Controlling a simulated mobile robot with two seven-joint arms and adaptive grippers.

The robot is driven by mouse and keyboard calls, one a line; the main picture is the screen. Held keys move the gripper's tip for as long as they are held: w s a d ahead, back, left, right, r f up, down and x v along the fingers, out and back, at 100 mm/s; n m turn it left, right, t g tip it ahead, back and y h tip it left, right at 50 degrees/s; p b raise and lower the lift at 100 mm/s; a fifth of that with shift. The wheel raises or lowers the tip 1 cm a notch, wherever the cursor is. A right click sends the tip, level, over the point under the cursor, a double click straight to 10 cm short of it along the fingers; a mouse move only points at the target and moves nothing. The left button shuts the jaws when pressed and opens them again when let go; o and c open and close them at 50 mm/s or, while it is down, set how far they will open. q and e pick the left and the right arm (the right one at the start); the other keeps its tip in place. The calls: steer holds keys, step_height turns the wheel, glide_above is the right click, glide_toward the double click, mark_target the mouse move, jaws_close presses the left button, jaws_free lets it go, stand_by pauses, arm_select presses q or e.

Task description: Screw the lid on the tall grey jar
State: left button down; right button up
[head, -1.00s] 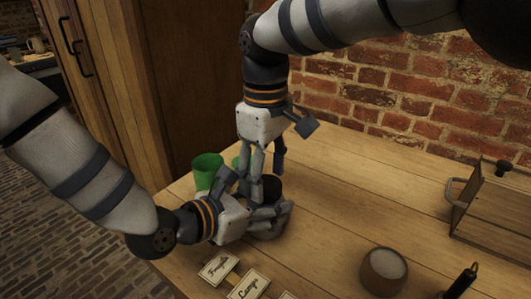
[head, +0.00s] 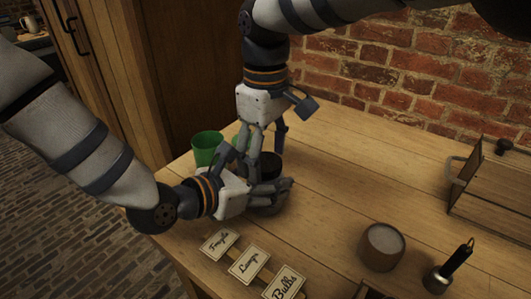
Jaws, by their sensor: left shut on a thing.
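The tall grey jar (head: 268,209) stands on the table, mostly hidden behind my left gripper's fingers. My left gripper (head: 268,190) comes in from the left and is shut on the jar's side. A dark round lid (head: 269,166) shows at the top of the jar, partly hidden by my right gripper. I cannot tell whether it is seated level. My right gripper (head: 264,163) points down from above, with its fingers at the lid. Whether they grip it is unclear.
A green cup (head: 206,148) stands left of the jar, with another green thing partly hidden beside it. Label cards (head: 249,263) lie in front. A round pot (head: 381,246), a black-handled tool (head: 449,266) and a wooden box (head: 492,190) are at right. The table between is clear.

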step_height(320, 180, up, 12)
stand_by(0.6)
arm_select(q)
steer(key=shift+c, duration=2.4)
jaws_free()
steer(key=v, duration=1.2)
